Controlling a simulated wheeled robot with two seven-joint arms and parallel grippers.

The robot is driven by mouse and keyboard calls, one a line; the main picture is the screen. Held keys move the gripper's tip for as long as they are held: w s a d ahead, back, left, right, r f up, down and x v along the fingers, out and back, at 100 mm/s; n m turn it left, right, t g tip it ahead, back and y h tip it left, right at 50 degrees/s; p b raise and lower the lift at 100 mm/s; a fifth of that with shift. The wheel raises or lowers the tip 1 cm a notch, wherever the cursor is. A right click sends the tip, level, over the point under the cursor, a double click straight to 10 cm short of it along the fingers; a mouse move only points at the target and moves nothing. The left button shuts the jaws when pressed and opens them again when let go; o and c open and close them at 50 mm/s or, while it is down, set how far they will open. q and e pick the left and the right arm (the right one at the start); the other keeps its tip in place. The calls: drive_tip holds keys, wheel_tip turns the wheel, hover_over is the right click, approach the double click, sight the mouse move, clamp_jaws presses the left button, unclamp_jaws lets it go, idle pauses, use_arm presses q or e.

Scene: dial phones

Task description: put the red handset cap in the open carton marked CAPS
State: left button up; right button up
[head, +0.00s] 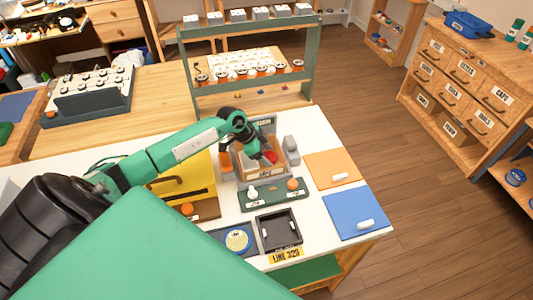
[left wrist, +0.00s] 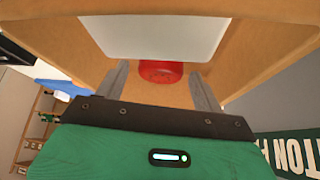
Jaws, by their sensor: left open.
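The red cap (head: 271,157) lies inside an open tan carton (head: 262,172) on the white table. In the left wrist view the red cap (left wrist: 160,71) sits between and just beyond the fingertips, near a pale surface inside tan walls. My left gripper (head: 262,153) reaches down into the carton. Its two fingers show apart in the left wrist view (left wrist: 160,80), with no clear grip on the cap. The carton's marking is too small to read. My right gripper is in neither view.
A green tray (head: 272,195) with small knobs stands in front of the carton. A yellow box (head: 185,182) is to the left, a grey block (head: 291,149) to the right. Orange (head: 332,168) and blue (head: 352,214) mats lie right. A green-framed shelf (head: 253,88) stands behind.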

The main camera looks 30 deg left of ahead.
use_arm(q)
drive_tip(key=b+v, duration=0.2)
drive_tip(key=v, duration=1)
drive_tip(key=shift+b, duration=0.35)
